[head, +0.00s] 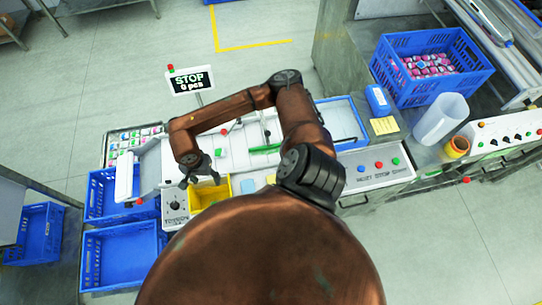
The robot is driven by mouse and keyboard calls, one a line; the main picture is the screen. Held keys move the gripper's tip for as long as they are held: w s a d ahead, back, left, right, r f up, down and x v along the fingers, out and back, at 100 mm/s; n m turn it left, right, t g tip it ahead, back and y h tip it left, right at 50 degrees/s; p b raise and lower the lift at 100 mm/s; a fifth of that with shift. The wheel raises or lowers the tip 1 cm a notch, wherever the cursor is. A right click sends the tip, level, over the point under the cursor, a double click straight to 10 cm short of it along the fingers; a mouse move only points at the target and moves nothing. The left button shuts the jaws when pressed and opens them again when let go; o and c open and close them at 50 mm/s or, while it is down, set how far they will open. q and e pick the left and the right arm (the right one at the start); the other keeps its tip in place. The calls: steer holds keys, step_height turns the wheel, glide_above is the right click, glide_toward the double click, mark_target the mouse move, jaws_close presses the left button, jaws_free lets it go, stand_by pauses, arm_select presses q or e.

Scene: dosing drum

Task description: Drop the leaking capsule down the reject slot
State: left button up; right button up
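My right gripper (200,178) hangs at the end of my brown arm, just above the yellow bin (219,190) at the front of the white machine. Small coloured capsules lie in the tray (113,148) at the machine's left end. I cannot make out which capsule leaks, and I cannot clearly identify the reject slot. My arm hides part of the machine's top. My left gripper is not in view.
Blue crates (92,262) stand at the lower left. A blue crate of pink capsules (381,82) stands at the upper right. A clear jug (441,118) and an orange cup (457,147) stand at the right.

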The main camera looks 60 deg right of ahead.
step_height(320, 180, up, 12)
stand_by(0.7)
steer(key=shift+a, duration=0.1)
stand_by(0.3)
